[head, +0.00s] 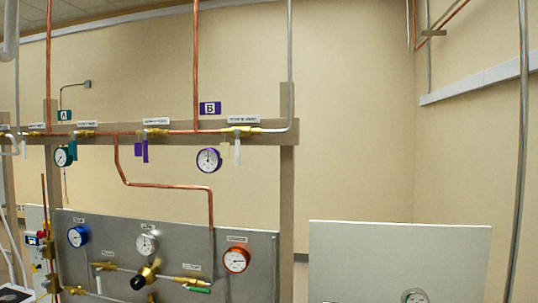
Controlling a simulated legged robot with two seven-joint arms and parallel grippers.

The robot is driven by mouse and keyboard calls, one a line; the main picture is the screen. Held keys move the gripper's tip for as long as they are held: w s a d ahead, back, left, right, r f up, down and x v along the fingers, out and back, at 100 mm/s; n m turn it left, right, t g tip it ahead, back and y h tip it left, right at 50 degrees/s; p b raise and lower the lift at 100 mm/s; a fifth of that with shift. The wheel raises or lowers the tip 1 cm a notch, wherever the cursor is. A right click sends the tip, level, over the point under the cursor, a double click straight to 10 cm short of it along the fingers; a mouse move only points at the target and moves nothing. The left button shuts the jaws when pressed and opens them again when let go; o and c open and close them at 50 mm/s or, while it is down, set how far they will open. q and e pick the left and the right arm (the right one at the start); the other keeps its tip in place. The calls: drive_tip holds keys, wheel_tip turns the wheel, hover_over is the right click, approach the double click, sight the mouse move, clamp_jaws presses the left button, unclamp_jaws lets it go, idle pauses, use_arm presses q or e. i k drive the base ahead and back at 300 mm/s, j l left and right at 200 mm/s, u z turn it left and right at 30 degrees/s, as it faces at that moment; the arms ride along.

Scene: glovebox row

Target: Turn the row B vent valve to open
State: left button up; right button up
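The purple row B sign (210,108) is on the wall rail above a horizontal copper pipe. Two brass valves sit on that pipe near it. The left one (156,132) has a purple handle (145,151) hanging down, across the pipe. The right one (243,131) has a pale grey handle (237,152) also hanging down. Each has a white label above it, too small to read, so I cannot tell which is the vent valve. A purple-rimmed gauge (209,160) hangs below the pipe between them. Neither of my grippers is in view.
A teal row A sign (64,115) and teal gauge (62,156) are at the left. Below stands a grey panel (190,232) with gauges, a black knob (138,282) and a green handle (200,290). A pale board (400,255) stands lower right.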

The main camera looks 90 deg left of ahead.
sight(238, 147)
drive_tip(key=i+u, duration=0.15)
drive_tip(key=u, duration=0.35)
drive_tip(key=i+u, duration=0.15)
drive_tip(key=u, duration=0.3)
drive_tip(key=i+u, duration=0.15)
drive_tip(key=u, duration=0.35)
drive_tip(key=i+l+u, duration=0.1)
drive_tip(key=u, duration=0.35)
